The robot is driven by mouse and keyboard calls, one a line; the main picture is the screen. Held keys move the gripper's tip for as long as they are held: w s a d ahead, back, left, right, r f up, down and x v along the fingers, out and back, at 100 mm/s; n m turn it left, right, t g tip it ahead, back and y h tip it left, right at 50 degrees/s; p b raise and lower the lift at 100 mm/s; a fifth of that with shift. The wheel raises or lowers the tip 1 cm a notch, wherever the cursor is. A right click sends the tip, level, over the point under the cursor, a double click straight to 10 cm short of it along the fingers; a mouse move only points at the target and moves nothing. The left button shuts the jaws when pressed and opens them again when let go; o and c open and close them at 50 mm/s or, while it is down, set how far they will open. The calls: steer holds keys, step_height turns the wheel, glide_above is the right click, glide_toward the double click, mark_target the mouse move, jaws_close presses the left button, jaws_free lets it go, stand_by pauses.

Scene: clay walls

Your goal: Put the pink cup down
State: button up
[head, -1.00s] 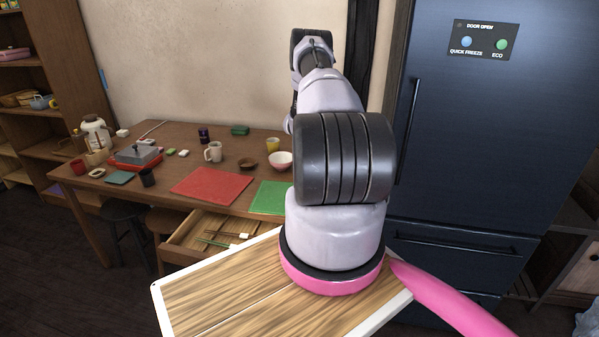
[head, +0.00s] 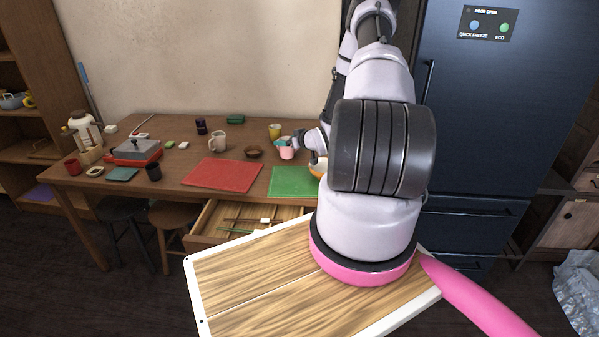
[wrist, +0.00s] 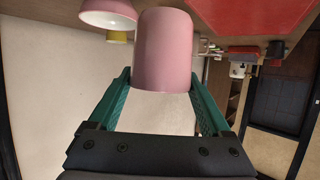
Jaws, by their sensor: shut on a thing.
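The pink cup (head: 286,152) is at the right part of the wooden table (head: 125,190), beyond the green mat. My gripper (head: 297,141) is shut on it. In the wrist view the pink cup (wrist: 163,50) sits between the green fingers of my gripper (wrist: 162,90). I cannot tell whether the cup touches the table. My arm hides part of the table to its right.
A yellow cup (head: 275,131) stands close behind the pink cup. A pink-and-white bowl (wrist: 108,12) is beside it, partly hidden by my arm in the head view. A green mat (head: 294,182) and a red mat (head: 222,175) lie nearer. An open drawer (head: 205,235) juts out in front.

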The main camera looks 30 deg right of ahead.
step_height(320, 180, down, 8)
steer(key=shift+f, duration=0.1)
stand_by(0.4)
steer(key=o, duration=1.3)
steer(key=shift+c, duration=0.2)
